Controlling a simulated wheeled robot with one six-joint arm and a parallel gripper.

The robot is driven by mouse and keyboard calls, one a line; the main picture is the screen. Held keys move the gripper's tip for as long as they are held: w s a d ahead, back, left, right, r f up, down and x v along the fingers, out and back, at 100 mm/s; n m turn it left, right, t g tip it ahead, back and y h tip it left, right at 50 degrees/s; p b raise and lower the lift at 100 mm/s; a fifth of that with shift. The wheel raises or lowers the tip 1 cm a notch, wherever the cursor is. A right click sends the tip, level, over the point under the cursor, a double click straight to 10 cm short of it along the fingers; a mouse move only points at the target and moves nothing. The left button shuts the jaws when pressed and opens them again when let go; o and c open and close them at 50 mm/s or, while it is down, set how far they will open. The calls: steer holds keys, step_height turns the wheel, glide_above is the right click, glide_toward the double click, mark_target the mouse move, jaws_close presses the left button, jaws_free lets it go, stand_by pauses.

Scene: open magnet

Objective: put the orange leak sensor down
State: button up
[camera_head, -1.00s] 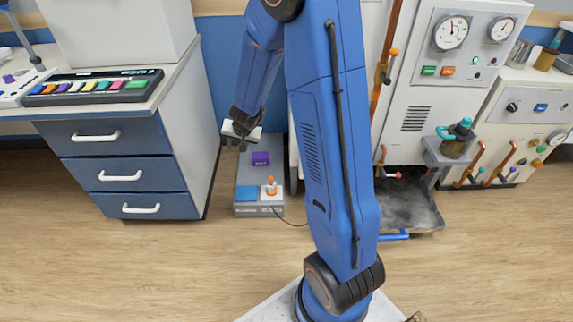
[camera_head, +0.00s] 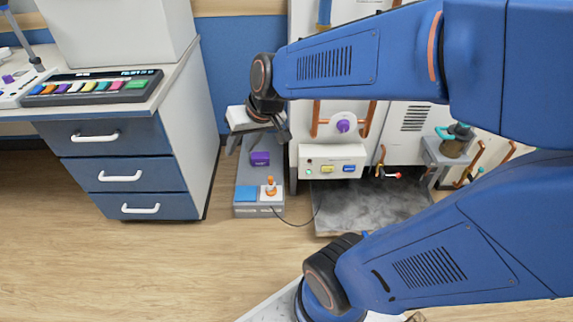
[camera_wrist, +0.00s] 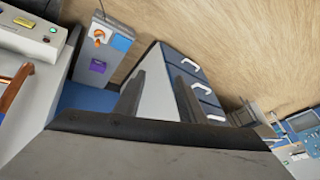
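The orange leak sensor (camera_head: 270,187) stands upright on a low grey unit (camera_head: 247,173) on the floor, beside a blue pad (camera_head: 245,194). A thin dark cable runs from the unit's front toward the right. The sensor also shows at the upper left of the wrist view (camera_wrist: 98,37). My gripper (camera_head: 259,146) is above the back part of the grey unit, apart from the sensor. In the wrist view its two fingers (camera_wrist: 158,97) are spread with nothing held between them.
A purple block (camera_head: 260,158) sits on the grey unit behind the sensor. A blue drawer cabinet (camera_head: 125,172) stands at the left. A machine with a purple knob (camera_head: 343,125) and a dark tray (camera_head: 365,205) is at the right.

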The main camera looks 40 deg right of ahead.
steer(key=s+d+r+n+h, duration=0.1)
steer(key=s+d, duration=0.3)
steer(key=s, duration=1)
steer(key=shift+s+r+g+h, duration=0.3)
steer(key=shift+s+r+h, duration=0.05)
steer(key=shift+r+h, duration=0.25)
